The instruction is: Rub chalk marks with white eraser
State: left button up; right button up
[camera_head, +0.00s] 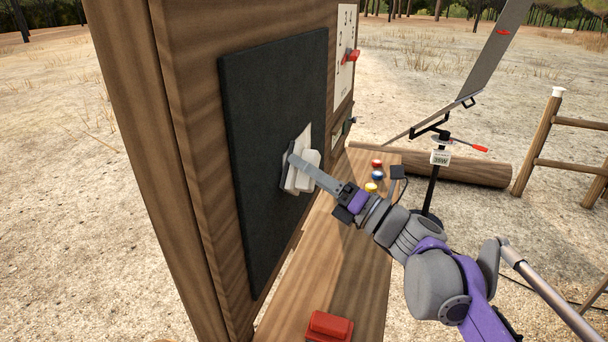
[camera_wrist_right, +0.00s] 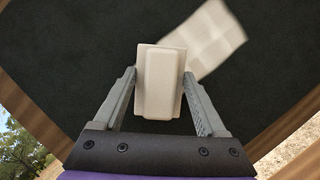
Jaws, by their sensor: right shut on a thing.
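The white eraser (camera_wrist_right: 160,82) is a pale block between the two fingers of my right gripper (camera_wrist_right: 160,88), which is shut on it. In the head view the eraser (camera_head: 310,162) is at the dark chalkboard (camera_head: 275,90), with my right gripper (camera_head: 296,164) reaching in from the right. The pale chalk marks (camera_wrist_right: 212,42) form a slanted patch on the board, up and right of the eraser in the wrist view. The eraser seems to overlap the patch's lower end; I cannot tell whether it touches the board. My left gripper is not in view.
A wooden shelf (camera_head: 350,220) runs below the board. It carries a red block (camera_head: 329,326) near the front and several small coloured items, one of them yellow (camera_head: 371,188), farther back. A lamp-like stand with a panel (camera_head: 488,62) stands behind my right arm.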

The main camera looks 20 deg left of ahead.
aim_at(306, 141)
jog(key=w+p, duration=0.2)
jog(key=w, duration=0.6)
jog(key=shift+w+r, duration=0.1)
jog(key=shift+w, duration=0.05)
jog(key=shift+w+d+p, duration=0.1)
jog(key=shift+w+p, duration=0.4)
jog(key=shift+w, duration=0.95)
jog(key=shift+w+p, duration=0.75)
jog(key=shift+w, duration=0.55)
jog(key=shift+s+b, duration=0.7)
jog(key=shift+s, duration=2.8)
jog(key=shift+s, duration=0.1)
